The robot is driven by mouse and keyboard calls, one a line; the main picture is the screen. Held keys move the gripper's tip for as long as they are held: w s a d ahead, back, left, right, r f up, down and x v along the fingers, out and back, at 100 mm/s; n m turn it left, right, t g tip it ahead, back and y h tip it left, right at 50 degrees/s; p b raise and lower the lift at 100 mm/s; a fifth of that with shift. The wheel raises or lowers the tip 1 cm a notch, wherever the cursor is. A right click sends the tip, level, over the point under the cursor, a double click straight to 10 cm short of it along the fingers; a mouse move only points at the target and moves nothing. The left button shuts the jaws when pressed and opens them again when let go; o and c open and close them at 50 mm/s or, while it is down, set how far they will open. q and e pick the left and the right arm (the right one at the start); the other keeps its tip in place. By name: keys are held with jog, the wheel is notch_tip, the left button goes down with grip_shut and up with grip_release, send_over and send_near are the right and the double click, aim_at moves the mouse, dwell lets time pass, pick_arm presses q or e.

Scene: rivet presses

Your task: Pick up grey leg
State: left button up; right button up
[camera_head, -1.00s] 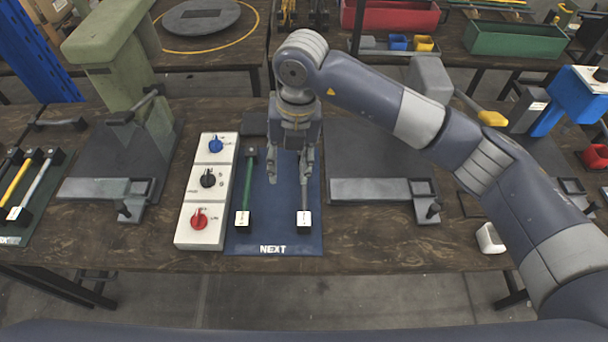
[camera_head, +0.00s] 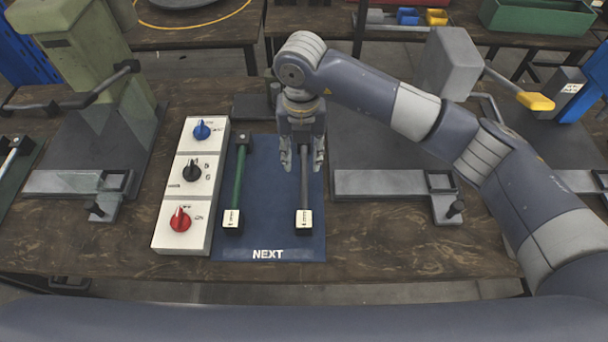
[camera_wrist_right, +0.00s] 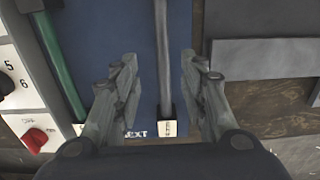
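The grey leg (camera_head: 304,191) lies lengthwise on the right side of the blue mat marked NEXT (camera_head: 266,225). It has a block with a white label at its near end. My right gripper (camera_head: 303,168) is above the leg's far part and hides its far end. In the right wrist view my right gripper (camera_wrist_right: 158,95) is open, with the grey leg (camera_wrist_right: 163,65) between its fingers, apart from both. A green leg (camera_head: 238,178) lies to the left on the same mat. My left gripper is not in view.
A white control box (camera_head: 184,212) with blue, black and red knobs stands left of the mat. A press with a grey base plate (camera_head: 390,184) stands to the right, and a green press (camera_head: 82,62) to the left. Bare wooden tabletop (camera_head: 400,250) lies in front.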

aim_at(304, 170)
jog(key=shift+f, duration=0.85)
jog(key=f+p, duration=0.1)
jog(key=f, duration=0.3)
jog(key=shift+d+f+p, duration=0.15)
jog(key=shift+d+p, duration=0.05)
jog(key=shift+p, duration=0.2)
jog(key=shift+f, duration=0.6)
jog(key=shift+w, duration=0.1)
grip_shut()
